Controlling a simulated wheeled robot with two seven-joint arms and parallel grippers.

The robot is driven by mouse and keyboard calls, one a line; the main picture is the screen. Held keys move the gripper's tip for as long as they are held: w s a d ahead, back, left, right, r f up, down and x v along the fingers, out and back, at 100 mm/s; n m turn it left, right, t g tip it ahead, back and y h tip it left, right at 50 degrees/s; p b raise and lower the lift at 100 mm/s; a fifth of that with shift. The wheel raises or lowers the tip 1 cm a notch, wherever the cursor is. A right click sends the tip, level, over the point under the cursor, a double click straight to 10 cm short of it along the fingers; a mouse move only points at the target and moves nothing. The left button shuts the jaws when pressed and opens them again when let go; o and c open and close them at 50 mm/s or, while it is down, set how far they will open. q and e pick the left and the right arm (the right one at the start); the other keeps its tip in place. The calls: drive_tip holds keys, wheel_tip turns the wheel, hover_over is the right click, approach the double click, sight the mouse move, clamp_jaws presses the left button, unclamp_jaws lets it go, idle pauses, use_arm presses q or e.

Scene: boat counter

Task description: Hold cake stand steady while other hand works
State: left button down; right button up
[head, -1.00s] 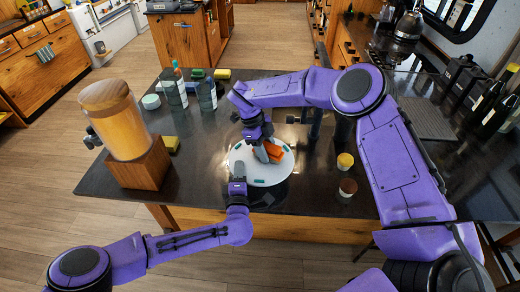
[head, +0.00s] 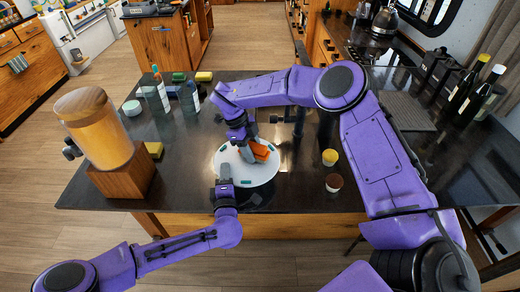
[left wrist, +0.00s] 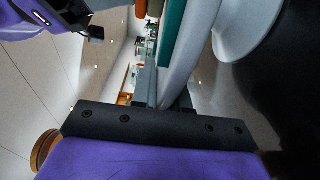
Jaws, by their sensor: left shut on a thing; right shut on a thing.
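The white round cake stand (head: 233,172) stands on the dark counter, with small teal pieces around its top. My left gripper (head: 225,187) is shut on its near-left rim. In the left wrist view the stand's plate (left wrist: 192,50) runs between the fingers (left wrist: 163,95), with its foot at the upper right. My right gripper (head: 248,150) is low over the middle of the stand and shut on an orange piece (head: 261,152). The fingers partly hide this piece, and I cannot tell whether it touches the plate.
A yellow cup (head: 329,157) and a brown-topped cup (head: 333,183) stand right of the stand. A large amber dispenser (head: 95,130) on a wooden block (head: 125,178) stands at left.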

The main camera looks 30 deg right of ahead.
drive_tip(key=a, duration=0.1)
drive_tip(key=w+a, duration=0.1)
drive_tip(key=shift+w+a, duration=0.3)
drive_tip(key=shift+a, duration=0.1)
drive_tip(key=shift+r, duration=3.9)
